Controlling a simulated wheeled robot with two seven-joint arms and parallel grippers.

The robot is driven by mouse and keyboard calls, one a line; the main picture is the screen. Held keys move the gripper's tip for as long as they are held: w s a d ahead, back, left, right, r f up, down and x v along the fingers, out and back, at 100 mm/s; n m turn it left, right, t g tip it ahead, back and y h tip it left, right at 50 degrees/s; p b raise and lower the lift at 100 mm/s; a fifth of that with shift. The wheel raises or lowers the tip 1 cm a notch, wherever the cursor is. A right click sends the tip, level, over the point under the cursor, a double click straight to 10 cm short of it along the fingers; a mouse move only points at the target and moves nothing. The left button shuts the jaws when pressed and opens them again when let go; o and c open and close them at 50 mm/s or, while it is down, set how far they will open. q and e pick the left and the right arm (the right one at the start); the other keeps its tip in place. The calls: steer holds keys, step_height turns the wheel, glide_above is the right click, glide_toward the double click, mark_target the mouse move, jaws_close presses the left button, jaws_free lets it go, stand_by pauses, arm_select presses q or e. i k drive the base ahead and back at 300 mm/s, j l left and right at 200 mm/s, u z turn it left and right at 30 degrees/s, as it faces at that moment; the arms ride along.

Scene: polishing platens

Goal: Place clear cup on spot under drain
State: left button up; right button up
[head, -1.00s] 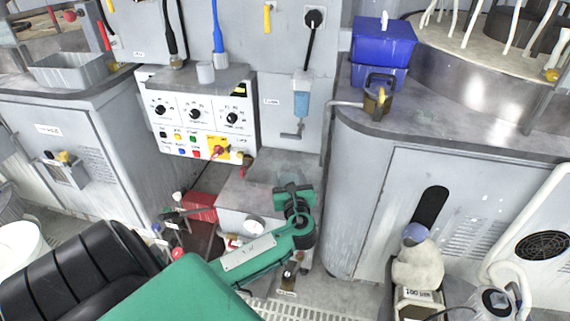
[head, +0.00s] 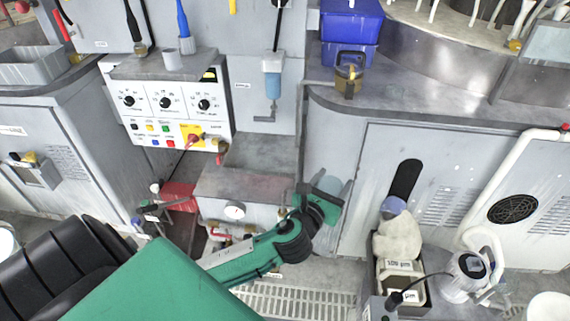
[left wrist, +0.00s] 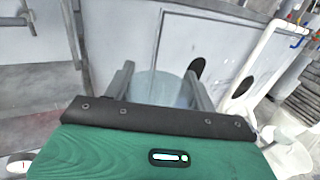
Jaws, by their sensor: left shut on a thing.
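My left gripper (head: 330,190) is shut on the clear cup (head: 328,185) and holds it in front of the right grey cabinet, beside the grey step. In the left wrist view, the pale, see-through cup (left wrist: 157,88) sits between the two fingers (left wrist: 158,85); its lower part is hidden by the gripper body. A small spout (head: 320,83) juts left from a brass-coloured fitting (head: 349,75) on the cabinet's edge, well above the cup. I cannot tell which spot is the marked place under the drain. My right gripper is not in view.
The grey step (head: 250,165) with a gauge stands left of the gripper. The right cabinet (head: 345,170) is close behind the cup. A floor grate (head: 300,300) lies below. A blue box (head: 350,30) sits on the cabinet.

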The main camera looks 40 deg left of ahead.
mark_target(276, 144)
steer(key=k+j, duration=0.1)
steer(key=j, duration=0.2)
steer(key=k+j+z, duration=0.1)
steer(key=j, duration=0.15)
steer(key=k+j, duration=0.1)
steer(key=j, duration=0.2)
steer(key=i+j+z, duration=0.1)
steer(key=j, duration=0.25)
steer(key=i+j, duration=0.15)
steer(key=j, duration=0.2)
steer(key=z, duration=0.05)
